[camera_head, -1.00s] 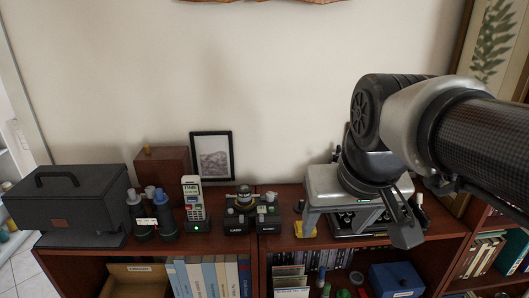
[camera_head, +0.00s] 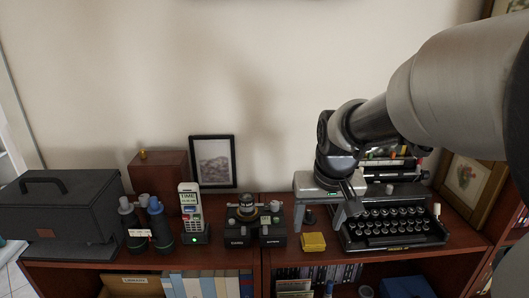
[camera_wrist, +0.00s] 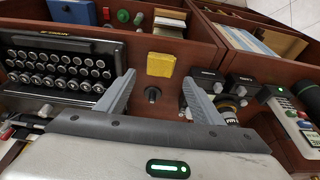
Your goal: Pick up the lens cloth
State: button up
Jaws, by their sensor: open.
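The lens cloth looks to be the small yellow folded square (camera_head: 312,242) lying on the shelf top near its front edge, left of the typewriter. It also shows in the wrist view (camera_wrist: 161,64), beyond the fingertips and roughly centred between them. My gripper (camera_head: 325,218) is open and empty, above and behind the cloth in the head view. In the wrist view its two fingers (camera_wrist: 158,84) are spread wide, with nothing between them touching either one.
A small dark knobbed object (camera_wrist: 152,94) stands between my fingers, behind the cloth. The black typewriter (camera_head: 395,240) is close on the right. Bare wood surrounds the cloth.

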aim_at(313, 238)
jog(key=shift+s+x, duration=0.1)
jog(key=shift+x, duration=1.45)
jog(key=shift+s+x, duration=0.15)
jog(key=shift+x, duration=1.35)
jog(key=shift+a+f, duration=0.1)
jog(key=shift+c, duration=0.4)
jog(key=c, duration=1.1)
notch_tip(313, 238, up, 10)
jog(key=shift+r, duration=0.1)
